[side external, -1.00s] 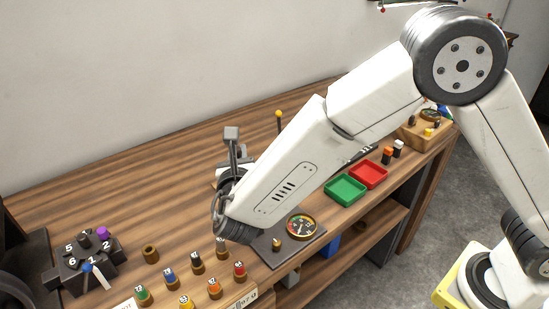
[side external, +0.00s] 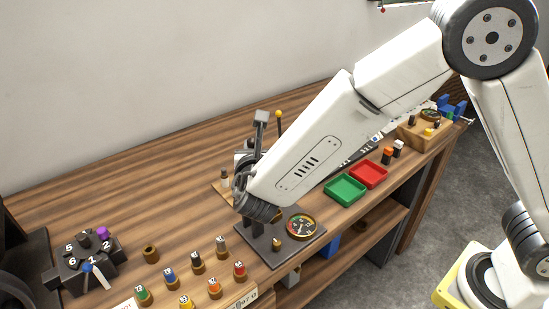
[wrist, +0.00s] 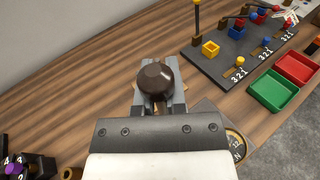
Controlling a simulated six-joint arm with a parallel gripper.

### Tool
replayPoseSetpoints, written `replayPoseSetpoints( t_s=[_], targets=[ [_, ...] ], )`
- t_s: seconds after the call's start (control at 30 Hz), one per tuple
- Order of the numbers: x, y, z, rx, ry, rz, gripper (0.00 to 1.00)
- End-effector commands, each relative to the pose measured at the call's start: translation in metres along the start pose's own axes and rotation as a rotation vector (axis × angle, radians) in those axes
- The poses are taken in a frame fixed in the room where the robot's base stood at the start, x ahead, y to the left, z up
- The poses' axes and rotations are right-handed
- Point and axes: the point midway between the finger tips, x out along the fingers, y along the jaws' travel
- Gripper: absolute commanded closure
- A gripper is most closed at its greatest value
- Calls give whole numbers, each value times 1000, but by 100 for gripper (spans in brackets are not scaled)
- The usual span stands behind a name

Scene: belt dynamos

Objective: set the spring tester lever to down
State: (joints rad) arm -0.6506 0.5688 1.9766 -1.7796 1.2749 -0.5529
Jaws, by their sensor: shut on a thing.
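The spring tester stands on a dark base plate (side external: 262,247) at the bench's front edge, with a round dial (side external: 301,226) and a small brass post (side external: 277,244). Part of the dial (wrist: 236,143) also shows in the wrist view. My gripper (wrist: 158,104) is shut on a dark round knob (wrist: 157,76), which I take to be the tester lever's knob. The knob sits between the grey fingers and sticks out past them. My own wrist and forearm hide the gripper and most of the lever in the side view, so the lever's exact angle cannot be told.
A green tray (side external: 346,189) and a red tray (side external: 369,174) lie right of the tester. Several numbered pegs (side external: 197,263) stand to its left. A dark selector block (side external: 85,262) is at the far left. Bare bench lies behind (side external: 130,205).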

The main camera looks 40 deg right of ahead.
Motion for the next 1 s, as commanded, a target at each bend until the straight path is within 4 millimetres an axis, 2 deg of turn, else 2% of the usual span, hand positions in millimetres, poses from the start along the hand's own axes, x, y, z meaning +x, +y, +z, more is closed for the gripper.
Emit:
replayPoseSetpoints(
  t_s=[0.03,0.27,0.6,1.0],
  targets=[
    [6,-4,11,48,1,0,100],
    [27,-34,6,220,114,16,100],
    [52,-68,-11,441,261,39,100],
    [71,-93,-35,635,392,62,100]
  ],
)
